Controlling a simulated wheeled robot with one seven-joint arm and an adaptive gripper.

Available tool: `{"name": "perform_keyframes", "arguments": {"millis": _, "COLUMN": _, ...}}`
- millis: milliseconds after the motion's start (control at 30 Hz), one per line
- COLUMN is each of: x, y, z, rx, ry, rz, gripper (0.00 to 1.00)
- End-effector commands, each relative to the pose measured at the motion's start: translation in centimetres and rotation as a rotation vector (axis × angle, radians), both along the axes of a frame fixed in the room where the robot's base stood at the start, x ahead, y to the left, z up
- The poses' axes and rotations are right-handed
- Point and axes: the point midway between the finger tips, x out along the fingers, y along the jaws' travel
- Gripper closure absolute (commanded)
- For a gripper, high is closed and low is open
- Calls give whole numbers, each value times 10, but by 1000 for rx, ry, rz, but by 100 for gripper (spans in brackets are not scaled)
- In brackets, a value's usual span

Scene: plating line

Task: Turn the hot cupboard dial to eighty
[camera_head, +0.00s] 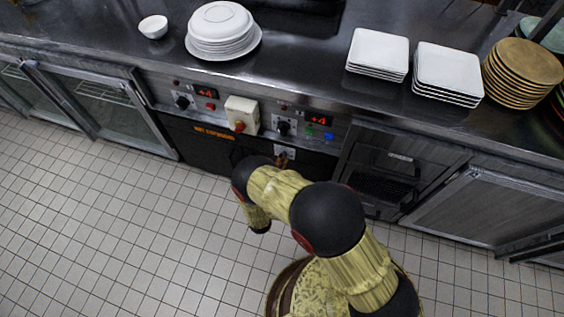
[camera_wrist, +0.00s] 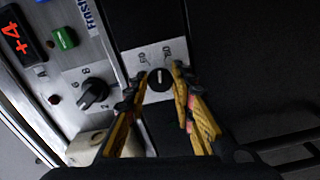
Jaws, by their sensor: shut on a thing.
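The hot cupboard dial (camera_wrist: 160,84) is a round black knob with a pale pointer line, on a small light plate with printed marks too small to read surely. My gripper (camera_wrist: 160,78) is shut on it, one yellow-sided finger on each side. The pointer runs nearly straight up in the wrist view. In the head view the dial's light plate (camera_head: 288,152) shows low on the dark panel under the counter, and my arm hides most of the gripper. An orange label (camera_head: 213,133), which seems to read hot cupboard, lies left of it.
Another black knob (camera_wrist: 94,93) with numbers, a green button (camera_wrist: 63,39) and a red display (camera_wrist: 15,38) are close by. A cream box with a red switch (camera_head: 242,114) juts from the panel. Plate stacks (camera_head: 222,28) stand on the counter. The tiled floor (camera_head: 120,230) is clear.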

Motion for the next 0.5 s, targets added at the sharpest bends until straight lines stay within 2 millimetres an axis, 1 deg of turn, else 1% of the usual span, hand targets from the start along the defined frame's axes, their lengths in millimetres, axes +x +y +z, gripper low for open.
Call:
{"name": "perform_keyframes", "arguments": {"millis": 200, "x": -1, "y": -1, "z": -3, "rx": 151, "ry": -52, "rz": 0, "gripper": 100}}
{"name": "perform_keyframes", "arguments": {"millis": 500, "x": -1, "y": -1, "z": -3, "rx": 277, "ry": -96, "rz": -1, "gripper": 100}}
